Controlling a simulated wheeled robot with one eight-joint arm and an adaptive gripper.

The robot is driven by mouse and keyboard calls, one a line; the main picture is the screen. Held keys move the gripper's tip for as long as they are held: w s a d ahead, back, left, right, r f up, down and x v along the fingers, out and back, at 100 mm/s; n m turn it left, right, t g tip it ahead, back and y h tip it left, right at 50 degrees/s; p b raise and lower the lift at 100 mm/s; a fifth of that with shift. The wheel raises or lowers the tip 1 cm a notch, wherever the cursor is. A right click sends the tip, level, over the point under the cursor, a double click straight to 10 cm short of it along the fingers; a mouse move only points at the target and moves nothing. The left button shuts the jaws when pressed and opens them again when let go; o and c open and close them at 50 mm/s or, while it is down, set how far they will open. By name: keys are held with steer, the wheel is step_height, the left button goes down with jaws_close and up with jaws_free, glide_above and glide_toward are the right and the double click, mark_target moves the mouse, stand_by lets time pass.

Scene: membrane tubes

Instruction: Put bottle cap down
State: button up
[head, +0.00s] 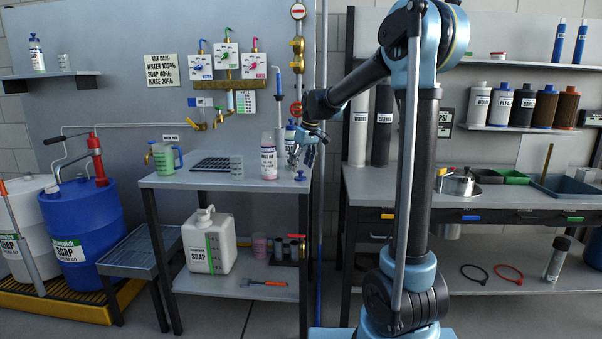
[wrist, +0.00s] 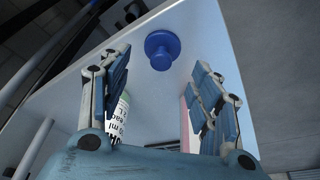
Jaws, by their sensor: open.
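The blue bottle cap (head: 300,175) stands on the table top near its right front corner. In the wrist view the blue cap (wrist: 162,48) shows a round disc with a wider flange, on the pale table surface beyond the fingertips. My gripper (head: 304,152) is above the table's right end, just over the cap. In the wrist view my gripper (wrist: 160,72) is open, its fingers spread to either side with nothing between them. A gap shows between the fingers and the cap.
A labelled bottle (wrist: 119,116) shows beside my left finger. The table edge is close to the cap.

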steer(key=v, duration=0.9)
steer(key=s+d+f+m+h, duration=0.15)
steer(key=s+d+f, duration=0.25)
steer(key=s+d, duration=0.45)
steer(key=s+d+f+m+y, duration=0.1)
steer(key=s+d+f+m, duration=0.4)
steer(key=s, duration=0.6)
steer(key=s+d+f+m+h, duration=0.1)
steer(key=s+d+f, duration=0.3)
steer(key=s+f, duration=0.4)
steer(key=s+d+f+m, duration=0.1)
steer(key=s+d+f, duration=0.3)
steer(key=s+f, duration=0.4)
steer(key=s, duration=0.2)
steer(key=shift+s+d+f+h, duration=0.3)
steer(key=shift+s+d+h, duration=0.05)
steer(key=shift+s+d, duration=0.05)
steer(key=shift+w+f, duration=0.2)
steer(key=shift+w, duration=0.3)
